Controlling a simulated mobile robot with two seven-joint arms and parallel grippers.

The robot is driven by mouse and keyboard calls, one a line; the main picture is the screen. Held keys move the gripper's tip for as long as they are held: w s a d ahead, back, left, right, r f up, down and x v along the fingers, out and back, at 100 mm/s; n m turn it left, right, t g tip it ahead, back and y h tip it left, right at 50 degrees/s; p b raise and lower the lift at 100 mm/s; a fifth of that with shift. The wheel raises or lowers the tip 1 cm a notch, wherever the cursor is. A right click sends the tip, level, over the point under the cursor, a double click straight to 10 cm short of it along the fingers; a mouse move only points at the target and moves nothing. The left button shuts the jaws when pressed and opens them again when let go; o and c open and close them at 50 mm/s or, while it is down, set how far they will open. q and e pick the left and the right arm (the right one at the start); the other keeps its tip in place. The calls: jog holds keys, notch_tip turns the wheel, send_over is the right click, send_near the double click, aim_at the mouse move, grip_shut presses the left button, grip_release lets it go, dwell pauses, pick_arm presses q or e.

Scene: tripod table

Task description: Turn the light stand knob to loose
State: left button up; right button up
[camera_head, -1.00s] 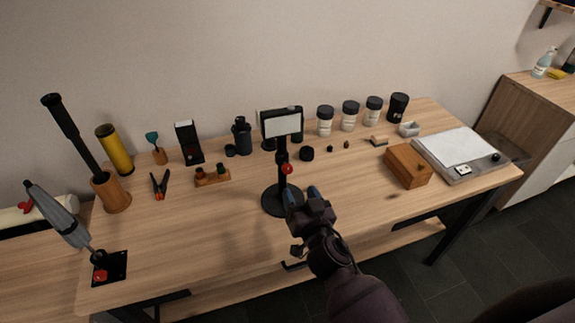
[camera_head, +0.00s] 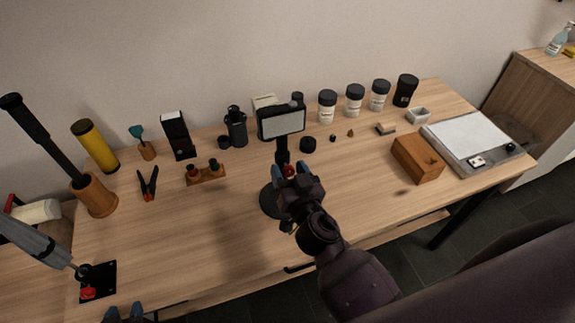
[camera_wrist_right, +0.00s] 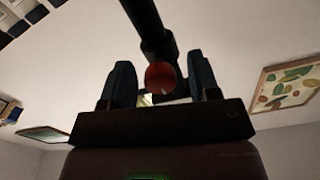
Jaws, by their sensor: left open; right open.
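The light stand (camera_head: 282,124) stands upright on the table, with a rectangular light panel on a black pole and a round black base (camera_head: 270,203). Its red knob (camera_head: 290,171) is on the pole below the panel. My right gripper (camera_head: 290,174) is open at the knob. In the right wrist view the red knob (camera_wrist_right: 160,76) sits between the two blue fingertips, with visible gaps on both sides. The gripper hides part of the pole and base in the head view. My left gripper (camera_head: 124,312) shows only its blue fingertips at the bottom left edge, apart and empty.
The wooden table (camera_head: 235,215) has clear room left of the stand. A wooden box (camera_head: 418,160) and a scale-like tray (camera_head: 470,140) stand at the right. Jars (camera_head: 327,107) line the back. A black plate with a red button (camera_head: 98,280) lies front left.

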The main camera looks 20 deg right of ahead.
jog(key=shift+c, duration=0.6)
jog(key=c, duration=0.8)
pick_arm(q)
jog(key=shift+s+a+f, duration=0.1)
jog(key=shift+s+f, duration=0.05)
jog(key=shift+s, duration=0.15)
